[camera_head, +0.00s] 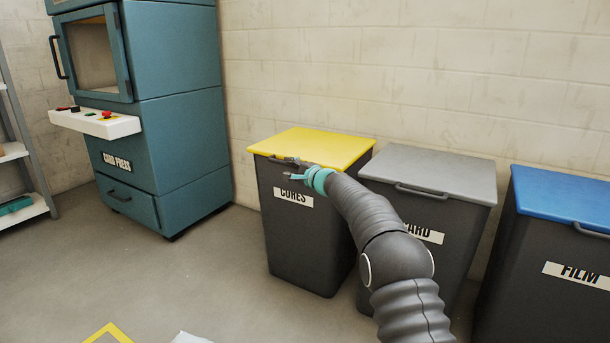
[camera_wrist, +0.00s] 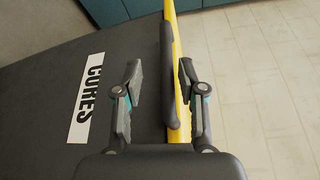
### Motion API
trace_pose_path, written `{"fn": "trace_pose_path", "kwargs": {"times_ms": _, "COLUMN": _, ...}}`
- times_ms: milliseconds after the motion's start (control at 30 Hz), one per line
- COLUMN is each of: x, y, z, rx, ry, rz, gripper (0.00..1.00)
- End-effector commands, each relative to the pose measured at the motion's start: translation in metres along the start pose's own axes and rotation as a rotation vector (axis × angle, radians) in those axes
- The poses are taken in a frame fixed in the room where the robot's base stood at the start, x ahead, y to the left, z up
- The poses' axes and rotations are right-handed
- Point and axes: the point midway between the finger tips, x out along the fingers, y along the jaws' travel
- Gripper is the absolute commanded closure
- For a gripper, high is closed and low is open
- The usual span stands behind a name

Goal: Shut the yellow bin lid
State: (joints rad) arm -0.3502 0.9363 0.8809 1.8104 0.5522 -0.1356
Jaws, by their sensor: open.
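The yellow bin lid (camera_head: 312,146) lies flat on top of the dark grey bin (camera_head: 305,240) labelled CORES. It looks shut, with no gap that I can make out. My gripper (camera_head: 292,168) is at the lid's front edge, by its dark handle. In the wrist view the lid (camera_wrist: 174,60) shows edge-on, with the handle (camera_wrist: 178,85) along it. My open gripper (camera_wrist: 160,80) has one finger on each side of the handle and lid edge. The finger on the right is close to the lid; I cannot tell whether it touches.
A grey-lidded bin (camera_head: 430,176) stands close on the right, and a blue-lidded bin (camera_head: 565,195) labelled FILM beyond it. A teal press (camera_head: 165,110) with a white control shelf stands at the left.

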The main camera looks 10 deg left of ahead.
Motion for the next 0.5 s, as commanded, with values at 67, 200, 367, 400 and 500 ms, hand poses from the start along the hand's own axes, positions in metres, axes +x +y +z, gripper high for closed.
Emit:
{"fn": "trace_pose_path", "kwargs": {"times_ms": 67, "x": -0.010, "y": -0.001, "z": -0.001, "rx": 0.001, "ry": 0.002, "rz": 0.000, "gripper": 0.60}}
{"fn": "trace_pose_path", "kwargs": {"times_ms": 200, "x": -0.028, "y": -0.001, "z": -0.001, "rx": 0.001, "ry": 0.003, "rz": 0.000, "gripper": 0.60}}
{"fn": "trace_pose_path", "kwargs": {"times_ms": 367, "x": -0.049, "y": 0.000, "z": -0.001, "rx": 0.001, "ry": 0.003, "rz": 0.001, "gripper": 0.60}}
{"fn": "trace_pose_path", "kwargs": {"times_ms": 400, "x": -0.054, "y": 0.000, "z": -0.001, "rx": 0.000, "ry": 0.004, "rz": 0.000, "gripper": 0.60}}
{"fn": "trace_pose_path", "kwargs": {"times_ms": 500, "x": -0.065, "y": 0.001, "z": -0.001, "rx": 0.001, "ry": 0.002, "rz": 0.001, "gripper": 0.60}}
